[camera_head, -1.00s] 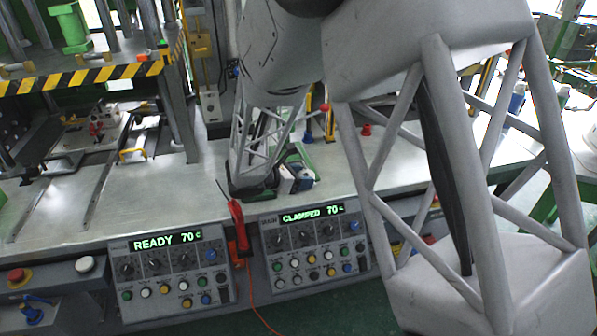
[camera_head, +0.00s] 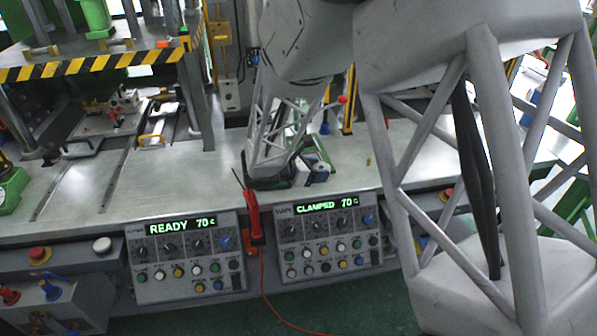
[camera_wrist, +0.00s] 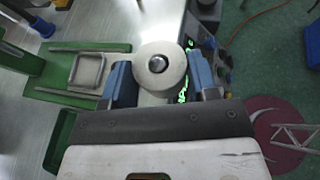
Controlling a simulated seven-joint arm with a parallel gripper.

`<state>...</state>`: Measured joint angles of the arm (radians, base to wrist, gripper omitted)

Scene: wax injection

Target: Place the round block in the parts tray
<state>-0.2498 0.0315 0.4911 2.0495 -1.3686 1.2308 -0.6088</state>
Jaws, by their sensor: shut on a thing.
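The round block (camera_wrist: 152,78), a pale disc with a shiny metal knob at its centre, is between the two blue fingers of my gripper (camera_wrist: 160,84) in the wrist view. My gripper is shut on it. In the head view, my gripper (camera_head: 317,172) shows small and low over the metal bench, partly hidden by my arm; I cannot make out the block there. I cannot tell for sure which thing is the parts tray. A grey square frame (camera_wrist: 73,72) lies on a green surface left of the block in the wrist view.
The metal bench (camera_head: 205,178) has clear room left of my gripper. Two control panels (camera_head: 187,258) on its front read READY and CLAMPED. A red-handled tool (camera_head: 252,215) hangs between them. A striped press frame (camera_head: 90,66) stands at the left.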

